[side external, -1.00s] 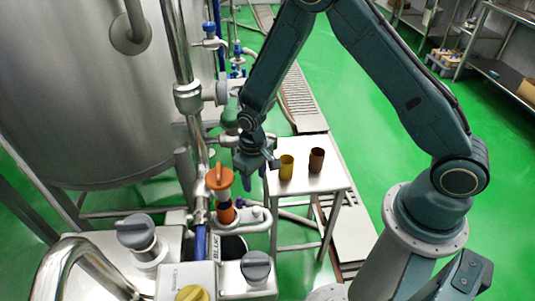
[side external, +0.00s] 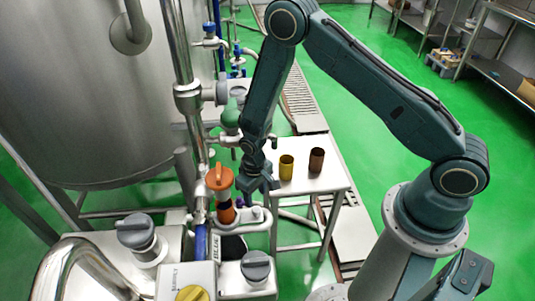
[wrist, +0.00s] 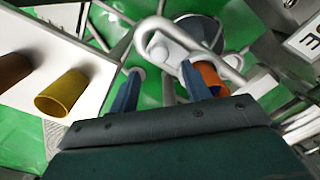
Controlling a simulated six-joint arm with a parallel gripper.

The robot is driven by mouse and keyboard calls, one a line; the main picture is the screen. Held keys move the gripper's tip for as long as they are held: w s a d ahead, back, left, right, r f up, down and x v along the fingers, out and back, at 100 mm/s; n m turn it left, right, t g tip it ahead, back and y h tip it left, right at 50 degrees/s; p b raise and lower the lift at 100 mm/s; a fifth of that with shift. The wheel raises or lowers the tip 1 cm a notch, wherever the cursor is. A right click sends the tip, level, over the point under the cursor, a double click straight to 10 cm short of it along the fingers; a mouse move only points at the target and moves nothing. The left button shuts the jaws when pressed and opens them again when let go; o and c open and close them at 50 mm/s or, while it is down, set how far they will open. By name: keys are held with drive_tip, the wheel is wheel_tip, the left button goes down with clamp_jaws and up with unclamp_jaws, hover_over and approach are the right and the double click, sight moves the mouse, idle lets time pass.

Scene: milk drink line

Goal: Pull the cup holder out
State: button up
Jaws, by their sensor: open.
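The cup holder appears to be the pale, rounded metal bracket (side external: 254,221) under the orange valve (side external: 219,178) in the side external view. It also seems to show as a looped metal piece (wrist: 163,24) ahead of my fingers in the wrist view. An orange cup (side external: 226,213) sits at its left end; it is partly hidden by my finger in the wrist view (wrist: 209,75). My gripper (side external: 258,184) hangs just above and behind the bracket. Its fingers (wrist: 160,85) are apart with nothing held between them. I cannot tell whether they touch the bracket.
A yellow cup (side external: 286,168) and a brown cup (side external: 316,161) stand on a small metal table (side external: 300,183) to the right of my gripper. A large steel tank (side external: 80,100) and pipes fill the left. Grey knobs (side external: 256,266) stand in front. Green floor is open at right.

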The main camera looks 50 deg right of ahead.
sight(256, 209)
drive_tip(key=shift+f, duration=3.25)
drive_tip(key=shift+c, duration=0.2)
clamp_jaws()
